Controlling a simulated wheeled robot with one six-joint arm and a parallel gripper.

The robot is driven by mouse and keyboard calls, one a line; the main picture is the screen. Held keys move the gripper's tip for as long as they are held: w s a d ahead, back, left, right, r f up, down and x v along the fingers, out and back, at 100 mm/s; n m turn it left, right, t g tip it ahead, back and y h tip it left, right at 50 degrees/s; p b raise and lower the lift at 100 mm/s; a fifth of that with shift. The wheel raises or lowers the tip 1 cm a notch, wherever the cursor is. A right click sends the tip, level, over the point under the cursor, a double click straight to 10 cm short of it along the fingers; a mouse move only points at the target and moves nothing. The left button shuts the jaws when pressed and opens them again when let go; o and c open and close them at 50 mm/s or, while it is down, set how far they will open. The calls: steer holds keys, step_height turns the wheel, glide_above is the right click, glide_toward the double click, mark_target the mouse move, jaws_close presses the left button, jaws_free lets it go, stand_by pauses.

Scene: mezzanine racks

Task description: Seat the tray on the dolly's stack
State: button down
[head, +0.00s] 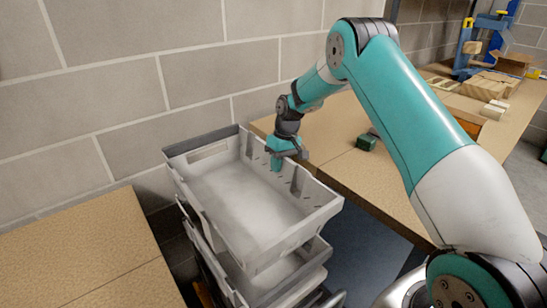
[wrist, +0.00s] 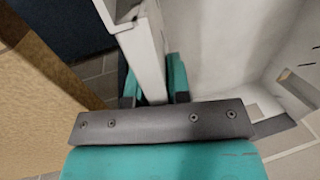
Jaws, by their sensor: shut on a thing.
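The grey tray (head: 240,205) is empty and sits above the dolly's stack (head: 293,268) in the head view. It looks slightly askew to the tray below, with a gap at its near right corner. I cannot tell whether its base touches the stack. My gripper (head: 277,160) is shut on the tray's right-hand wall. In the wrist view the tray wall (wrist: 146,48) runs between the two teal fingers of my gripper (wrist: 153,88). The dolly under the stack is mostly hidden.
A wooden bench (head: 345,160) stands close along the tray's right side, with a small green object (head: 366,142) on it. Another wooden surface (head: 85,250) lies at the left. A block wall (head: 120,90) rises behind. Wood pieces (head: 485,87) and a blue frame are farther right.

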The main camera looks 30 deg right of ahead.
mark_target(280, 181)
steer(key=shift+d+b+x, duration=0.2)
steer(key=shift+b+x, duration=0.45)
steer(key=shift+x, duration=0.25)
steer(key=shift+d+b+x, duration=0.2)
steer(key=shift+b+x, duration=0.45)
steer(key=shift+x, duration=0.25)
steer(key=shift+d+b+x, duration=0.15)
steer(key=shift+b+x, duration=0.5)
steer(key=shift+x, duration=0.3)
steer(key=shift+f, duration=0.65)
steer(key=c, duration=1.4)
jaws_free()
steer(key=shift+o, duration=0.2)
steer(key=shift+s, duration=0.1)
steer(key=p+v, duration=0.7)
steer(key=v, duration=0.4)
